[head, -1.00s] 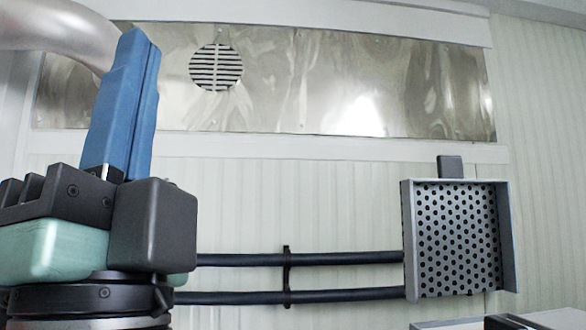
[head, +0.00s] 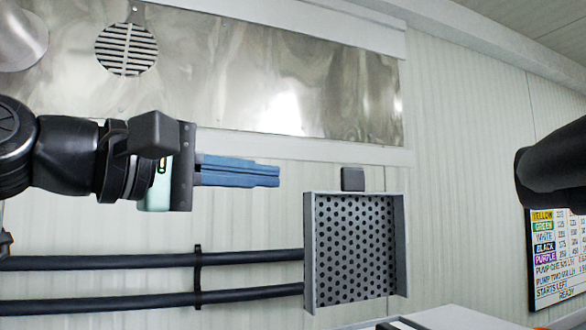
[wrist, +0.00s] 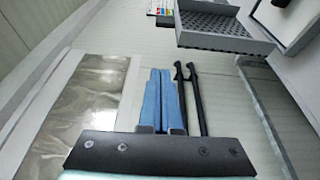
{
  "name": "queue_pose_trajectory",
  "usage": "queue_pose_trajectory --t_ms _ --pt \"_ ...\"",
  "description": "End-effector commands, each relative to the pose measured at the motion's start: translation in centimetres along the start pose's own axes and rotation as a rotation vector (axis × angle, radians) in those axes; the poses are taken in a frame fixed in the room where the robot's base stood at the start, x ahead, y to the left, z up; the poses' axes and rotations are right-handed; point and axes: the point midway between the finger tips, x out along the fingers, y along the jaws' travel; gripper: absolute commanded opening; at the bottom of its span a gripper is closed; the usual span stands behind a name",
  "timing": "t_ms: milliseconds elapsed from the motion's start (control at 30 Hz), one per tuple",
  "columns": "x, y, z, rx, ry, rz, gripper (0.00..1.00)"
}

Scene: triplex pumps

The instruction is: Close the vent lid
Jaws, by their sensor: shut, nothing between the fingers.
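A grey box with a perforated face (head: 355,252) is mounted on the wall, with raised side walls and a small dark block (head: 353,179) above its top edge. It also shows at the upper right of the wrist view (wrist: 213,22). A round slatted vent (head: 126,50) sits in the shiny metal panel at the upper left. I cannot tell which part is the vent lid. My gripper (head: 278,176) has its blue fingers pressed together, empty, pointing right. In the head view its tips appear left of and slightly above the perforated box, apart from it. The blue fingers show centrally in the wrist view (wrist: 161,72).
Two dark pipes (head: 130,262) run along the wall to the box. A black cylindrical object (head: 550,160) and a coloured chart (head: 556,265) are at the right. A light surface (head: 440,318) juts in below the box. The ribbed wall between is clear.

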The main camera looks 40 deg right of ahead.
Motion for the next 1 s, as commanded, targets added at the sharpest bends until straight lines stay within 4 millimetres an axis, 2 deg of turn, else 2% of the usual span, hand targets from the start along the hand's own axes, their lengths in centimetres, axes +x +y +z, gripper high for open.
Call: queue_pose_trajectory --t_ms 433,733,1000 --pt "9.4 0.6 0.3 -0.007 -0.009 0.004 0.00" --pt "8.1 0.3 3.1 -0.004 -0.006 0.006 0.00" --pt "7.7 0.1 3.9 -0.005 -0.004 0.006 0.00"
